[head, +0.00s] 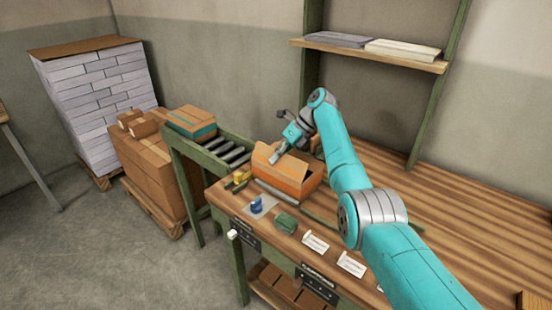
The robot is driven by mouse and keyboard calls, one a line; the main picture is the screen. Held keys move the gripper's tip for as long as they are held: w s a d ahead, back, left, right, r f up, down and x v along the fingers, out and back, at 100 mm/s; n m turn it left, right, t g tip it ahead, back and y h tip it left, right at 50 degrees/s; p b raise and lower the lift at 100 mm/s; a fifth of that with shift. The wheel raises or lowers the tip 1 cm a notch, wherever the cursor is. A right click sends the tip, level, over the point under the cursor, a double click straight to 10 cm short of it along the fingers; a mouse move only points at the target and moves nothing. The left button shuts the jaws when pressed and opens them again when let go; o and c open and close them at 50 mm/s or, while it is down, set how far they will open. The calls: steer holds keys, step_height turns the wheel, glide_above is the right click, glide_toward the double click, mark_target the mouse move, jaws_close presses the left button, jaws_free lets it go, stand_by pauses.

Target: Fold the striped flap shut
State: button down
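A cardboard box with an orange lower side (290,186) sits on the wooden bench, open at the top. A tan flap (265,158) stands raised at its left end, and other flaps are partly hidden behind my arm. I cannot make out stripes on any flap at this size. My gripper (275,159) is above the box, with its tip pointing down by the raised flap. I cannot tell whether it touches the flap, or whether its fingers are open or shut.
A roller conveyor (226,150) with a taped box (191,121) adjoins the bench's left end. A yellow item (241,178), a blue item (257,205), a green item (286,223) and white labels (315,242) lie along the front. A shelf (370,53) is above; the bench's right side is clear.

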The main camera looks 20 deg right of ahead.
steer(key=shift+w+d+f+g+y, duration=0.15)
steer(key=shift+g+y, duration=0.15)
steer(key=shift+y, duration=0.2)
stand_by(0.6)
